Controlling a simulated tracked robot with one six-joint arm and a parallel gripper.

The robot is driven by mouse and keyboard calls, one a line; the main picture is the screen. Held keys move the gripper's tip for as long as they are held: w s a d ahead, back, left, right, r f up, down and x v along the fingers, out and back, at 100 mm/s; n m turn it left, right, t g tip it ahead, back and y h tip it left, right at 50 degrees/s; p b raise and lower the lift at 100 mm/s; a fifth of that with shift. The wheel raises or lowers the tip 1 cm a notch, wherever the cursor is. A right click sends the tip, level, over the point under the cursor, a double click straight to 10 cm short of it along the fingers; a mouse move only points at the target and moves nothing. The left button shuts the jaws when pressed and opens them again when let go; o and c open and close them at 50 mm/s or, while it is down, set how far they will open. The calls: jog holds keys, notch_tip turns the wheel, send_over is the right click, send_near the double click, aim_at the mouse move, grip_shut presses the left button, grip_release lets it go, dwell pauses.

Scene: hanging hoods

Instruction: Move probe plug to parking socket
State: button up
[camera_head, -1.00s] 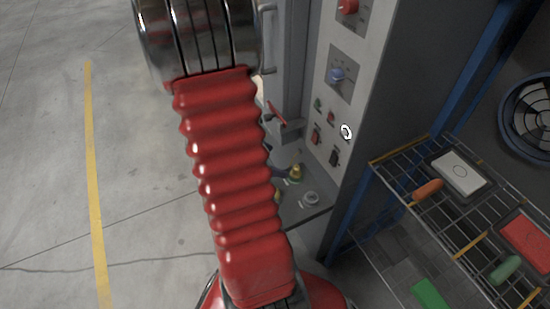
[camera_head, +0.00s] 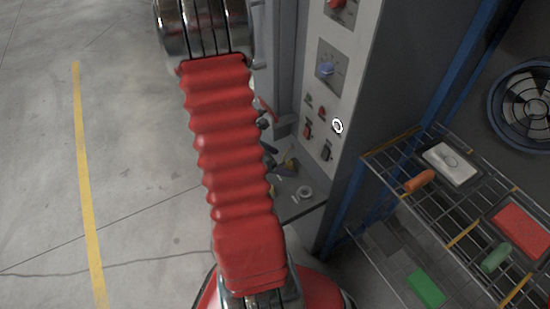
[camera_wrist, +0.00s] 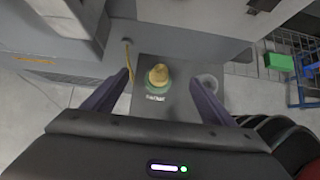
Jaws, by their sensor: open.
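The yellow probe plug (camera_wrist: 158,75) stands upright in a green-ringed socket on a grey shelf (camera_wrist: 152,113) in the wrist view. In the head view the plug (camera_head: 291,163) is partly hidden by my gripper. My gripper (camera_wrist: 160,79) is open, with one dark finger on each side of the plug in the picture; I cannot tell how far above it the fingertips are. A round grey socket (camera_wrist: 209,82), apparently empty, lies right of the plug, partly behind the right finger. It also shows in the head view (camera_head: 304,193).
A cabinet panel (camera_head: 325,75) with knobs and switches rises beside the shelf. A yellow cable (camera_wrist: 127,52) hangs left of the plug. A wire rack (camera_head: 470,225) with trays and handled tools stands at the right. Open floor (camera_head: 140,150) lies at the left.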

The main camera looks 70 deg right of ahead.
aim_at(289, 165)
jog(key=x, duration=0.6)
jog(key=shift+c, duration=0.7)
jog(key=c, duration=1.6)
jog(key=shift+o, duration=0.2)
jog(key=o, duration=1.7)
jog(key=shift+r, duration=0.1)
